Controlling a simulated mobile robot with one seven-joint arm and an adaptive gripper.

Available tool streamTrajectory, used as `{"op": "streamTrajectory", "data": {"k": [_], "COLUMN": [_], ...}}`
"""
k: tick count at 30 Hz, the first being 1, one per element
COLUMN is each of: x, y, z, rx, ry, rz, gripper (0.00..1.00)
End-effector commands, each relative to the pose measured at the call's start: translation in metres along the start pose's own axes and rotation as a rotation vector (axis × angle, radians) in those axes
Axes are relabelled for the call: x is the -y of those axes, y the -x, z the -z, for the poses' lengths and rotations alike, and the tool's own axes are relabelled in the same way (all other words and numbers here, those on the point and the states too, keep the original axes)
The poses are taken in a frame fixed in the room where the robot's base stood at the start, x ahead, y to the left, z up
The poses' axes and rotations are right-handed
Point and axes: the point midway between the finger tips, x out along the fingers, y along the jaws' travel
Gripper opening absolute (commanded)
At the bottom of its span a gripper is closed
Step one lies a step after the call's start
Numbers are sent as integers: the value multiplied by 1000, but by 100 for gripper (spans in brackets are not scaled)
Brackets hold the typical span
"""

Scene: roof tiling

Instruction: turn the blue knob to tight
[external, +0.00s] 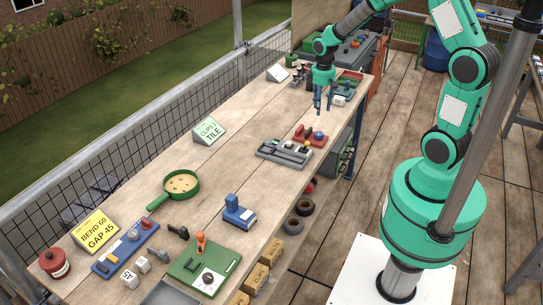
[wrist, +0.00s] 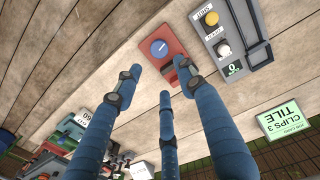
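The blue knob (wrist: 159,48) is round, with a pale pointer line, and sits on a red base (wrist: 179,52) in the wrist view. In the external view the knob (external: 319,135) is on the same red base near the table's right edge. My gripper (external: 322,108) hangs above the far part of the table, beyond the knob and apart from it. In the wrist view my gripper (wrist: 160,80) shows three blue fingers spread apart with nothing between them. The knob appears just past the fingertips. I cannot read any marks around the knob.
A grey unit (external: 284,153) with a lever and yellow button stands beside the red base. A green "CLIPS 3 TILE" sign (external: 208,130) stands to the left. Several tools and trays crowd the table's far end. Bare wood (external: 262,118) lies between the sign and gripper.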

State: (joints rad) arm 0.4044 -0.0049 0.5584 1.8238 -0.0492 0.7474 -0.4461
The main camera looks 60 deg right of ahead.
Motion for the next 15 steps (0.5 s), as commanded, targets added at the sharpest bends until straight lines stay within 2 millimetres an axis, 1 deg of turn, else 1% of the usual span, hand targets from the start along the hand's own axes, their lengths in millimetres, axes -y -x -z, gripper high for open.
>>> {"op": "streamTrajectory", "data": {"k": [5,8,11,15], "x": [0,0,0,0], "y": [-3,-9,-18,-35], "z": [0,0,0,-1], "rx": [1,2,2,2], "ry": [-1,-1,-1,-2], "rz": [0,1,1,1], "gripper": [40,40,40,40]}}
